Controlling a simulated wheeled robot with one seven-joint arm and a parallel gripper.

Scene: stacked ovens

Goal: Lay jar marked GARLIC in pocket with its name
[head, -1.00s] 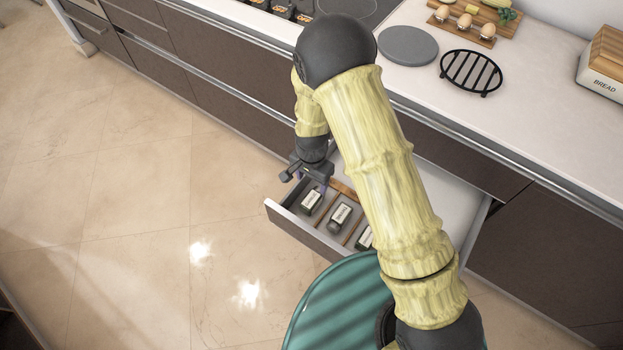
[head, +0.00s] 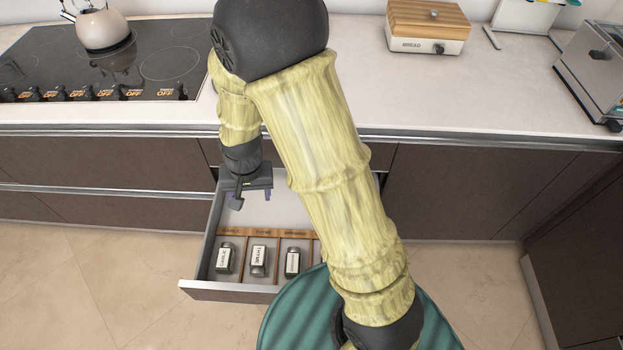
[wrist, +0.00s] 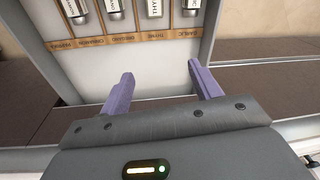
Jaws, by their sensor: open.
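The jar marked GARLIC (head: 225,258), with a white label and dark cap, lies in the leftmost pocket of the open drawer (head: 235,291). That pocket's name on the wooden strip (head: 248,232) reads GARLIC in the wrist view (wrist: 185,33). In the wrist view the jar (wrist: 190,5) is cut by the top edge. My gripper (head: 252,195) is open and empty over the drawer's bare rear part, behind the strip and apart from the jar. Its two purple fingers (wrist: 160,76) show nothing between them in the wrist view.
A THYME jar (head: 258,260) and another jar (head: 292,262) lie in the pockets to the right; my arm hides the drawer's right side. The counter edge (head: 450,137) runs above the drawer. A hob with a kettle (head: 103,27) is at upper left.

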